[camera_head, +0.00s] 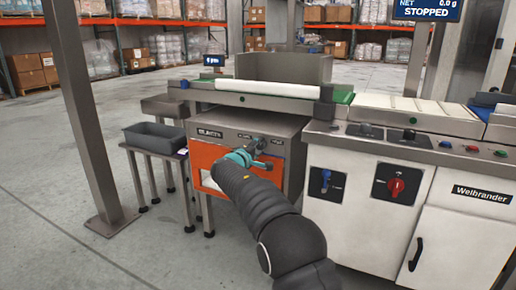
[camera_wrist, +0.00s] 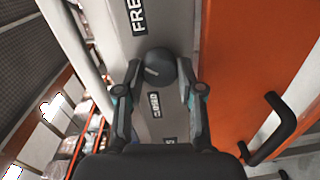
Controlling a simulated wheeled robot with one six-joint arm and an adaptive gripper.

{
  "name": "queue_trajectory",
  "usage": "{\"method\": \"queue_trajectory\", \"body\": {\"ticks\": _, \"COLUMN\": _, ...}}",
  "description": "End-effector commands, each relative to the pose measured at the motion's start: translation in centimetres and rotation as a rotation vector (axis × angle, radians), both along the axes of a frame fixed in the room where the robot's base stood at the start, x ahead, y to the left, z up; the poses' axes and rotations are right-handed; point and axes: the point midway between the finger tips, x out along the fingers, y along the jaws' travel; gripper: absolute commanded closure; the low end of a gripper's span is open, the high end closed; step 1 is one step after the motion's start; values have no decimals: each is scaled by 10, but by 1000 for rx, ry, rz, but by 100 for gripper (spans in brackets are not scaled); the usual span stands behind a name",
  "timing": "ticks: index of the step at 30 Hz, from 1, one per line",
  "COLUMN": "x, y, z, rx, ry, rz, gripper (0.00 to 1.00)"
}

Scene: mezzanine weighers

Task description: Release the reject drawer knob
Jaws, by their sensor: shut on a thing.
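The dark round knob (camera_wrist: 157,67) shows in the wrist view on a grey metal panel, between the two fingers of my gripper (camera_wrist: 159,75). The fingers are shut on it, one on each side. In the head view my gripper (camera_head: 247,156) is at the front of the grey cabinet, and the arm and gripper hide much of the knob. The orange reject drawer front (camera_head: 204,160) is below the panel, partly behind my arm. It also shows at the right of the wrist view (camera_wrist: 240,50), with a black bar handle (camera_wrist: 272,128).
A dark tray (camera_head: 154,136) stands on a small table left of the cabinet. A white control cabinet (camera_head: 335,220) with a red rotary switch (camera_head: 396,186) stands close on the right. A steel post (camera_head: 85,110) is at the left. The floor at front left is clear.

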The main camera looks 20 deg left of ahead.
Motion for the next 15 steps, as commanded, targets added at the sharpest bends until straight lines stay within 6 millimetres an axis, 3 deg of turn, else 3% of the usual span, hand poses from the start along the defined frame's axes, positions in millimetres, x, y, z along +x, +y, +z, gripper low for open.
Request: {"method": "queue_trajectory", "body": {"ticks": 15, "x": 0, "y": 0, "z": -1, "rx": 134, "ry": -10, "rz": -1, "gripper": 97}}
